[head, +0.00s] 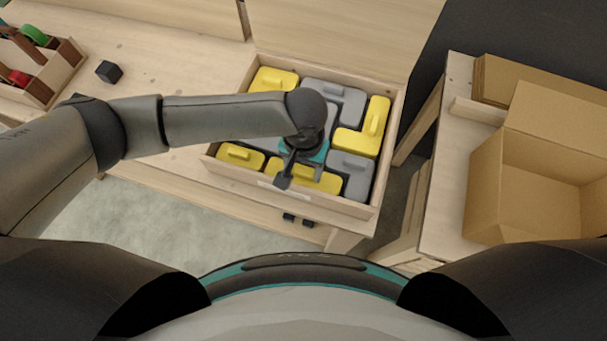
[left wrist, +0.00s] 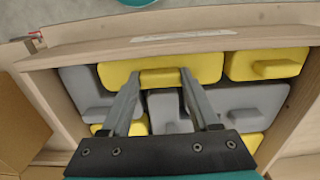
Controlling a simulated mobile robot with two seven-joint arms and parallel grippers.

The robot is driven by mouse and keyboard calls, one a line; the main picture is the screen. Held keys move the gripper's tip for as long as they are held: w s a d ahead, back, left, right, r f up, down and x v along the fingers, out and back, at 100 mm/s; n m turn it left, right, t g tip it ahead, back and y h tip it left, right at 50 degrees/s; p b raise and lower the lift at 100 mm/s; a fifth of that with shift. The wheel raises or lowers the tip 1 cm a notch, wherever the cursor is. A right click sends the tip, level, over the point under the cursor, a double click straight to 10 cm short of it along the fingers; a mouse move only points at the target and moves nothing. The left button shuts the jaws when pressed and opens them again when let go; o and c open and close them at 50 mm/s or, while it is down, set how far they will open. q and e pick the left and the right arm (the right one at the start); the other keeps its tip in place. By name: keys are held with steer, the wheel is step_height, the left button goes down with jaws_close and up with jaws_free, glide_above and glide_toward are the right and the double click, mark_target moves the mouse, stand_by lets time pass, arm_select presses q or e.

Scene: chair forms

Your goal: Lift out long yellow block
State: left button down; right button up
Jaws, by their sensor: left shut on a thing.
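The long yellow block (head: 328,184) lies along the front edge of the wooden box (head: 375,208), partly hidden by my arm. In the left wrist view the block (left wrist: 207,66) shows with its raised handle on top. My left gripper (left wrist: 160,77) is shut on that handle, one finger at each end. In the head view my left gripper (head: 299,178) comes down over the block from above. I cannot tell whether the block is raised off the box floor. My right gripper is not in view.
A small yellow block (head: 238,158) and a grey block (head: 350,180) flank the long one. More grey and yellow blocks fill the box, whose lid stands open behind. An open cardboard box (head: 545,170) is on the right table. A black cube (head: 109,72) lies at left.

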mark_target(303, 171)
arm_select(q)
steer(key=shift+r, duration=0.1)
step_height(303, 171, up, 20)
steer(key=p, duration=0.2)
stand_by(0.4)
